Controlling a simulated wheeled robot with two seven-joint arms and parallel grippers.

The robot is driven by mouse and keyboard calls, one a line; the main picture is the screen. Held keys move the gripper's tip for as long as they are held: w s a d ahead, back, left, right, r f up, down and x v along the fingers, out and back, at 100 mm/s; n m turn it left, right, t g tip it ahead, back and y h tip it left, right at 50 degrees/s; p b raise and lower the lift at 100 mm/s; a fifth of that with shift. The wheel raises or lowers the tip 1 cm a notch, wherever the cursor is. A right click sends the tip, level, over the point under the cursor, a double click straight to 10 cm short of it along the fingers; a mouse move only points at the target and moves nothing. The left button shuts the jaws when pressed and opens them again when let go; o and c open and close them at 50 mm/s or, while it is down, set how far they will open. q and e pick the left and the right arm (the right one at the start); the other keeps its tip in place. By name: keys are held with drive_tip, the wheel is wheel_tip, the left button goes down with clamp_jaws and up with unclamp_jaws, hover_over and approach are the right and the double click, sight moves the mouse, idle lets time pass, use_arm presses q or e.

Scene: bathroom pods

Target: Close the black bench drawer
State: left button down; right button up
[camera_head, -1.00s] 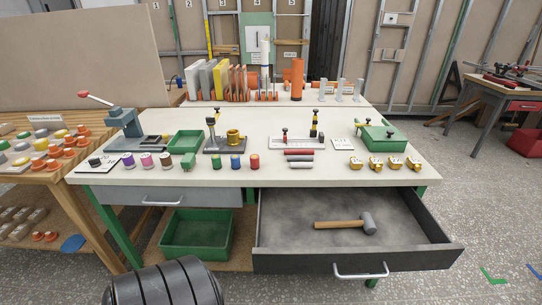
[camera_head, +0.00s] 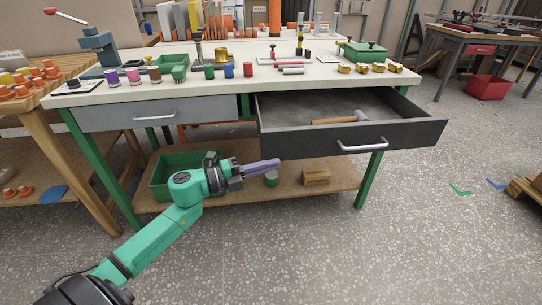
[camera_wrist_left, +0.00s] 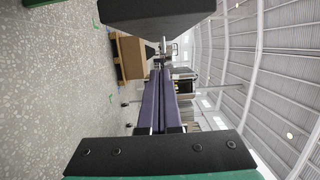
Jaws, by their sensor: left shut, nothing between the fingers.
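The black bench drawer (camera_head: 410,135) is pulled out under the right half of the workbench in the head view. Its silver handle (camera_head: 362,146) is on the front face. A hammer (camera_head: 342,119) with a wooden handle lies inside it. My left gripper (camera_head: 276,163), with purple fingers, is shut and empty. It appears in front of the bench, lower than the drawer and left of its handle. In the left wrist view the two purple fingers (camera_wrist_left: 159,100) lie close together. My right gripper is not in view.
A closed grey drawer (camera_head: 155,115) is on the bench's left. The lower shelf holds a green bin (camera_head: 160,178), a small can (camera_head: 271,179) and a wooden block (camera_head: 316,177). Bench-top items (camera_head: 230,70) stand above. The floor at right is mostly clear.

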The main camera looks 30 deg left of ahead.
sight(273, 154)
use_arm(q)
drive_tip(key=w, duration=0.4)
drive_tip(key=shift+a+f+b, duration=0.1)
drive_tip(key=shift+a+b, duration=0.2)
drive_tip(key=shift+w+a, duration=0.3)
drive_tip(key=shift+w, duration=0.1)
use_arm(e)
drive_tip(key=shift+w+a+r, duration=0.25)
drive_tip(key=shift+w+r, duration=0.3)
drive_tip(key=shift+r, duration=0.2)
use_arm(q)
drive_tip(key=shift+a, duration=0.1)
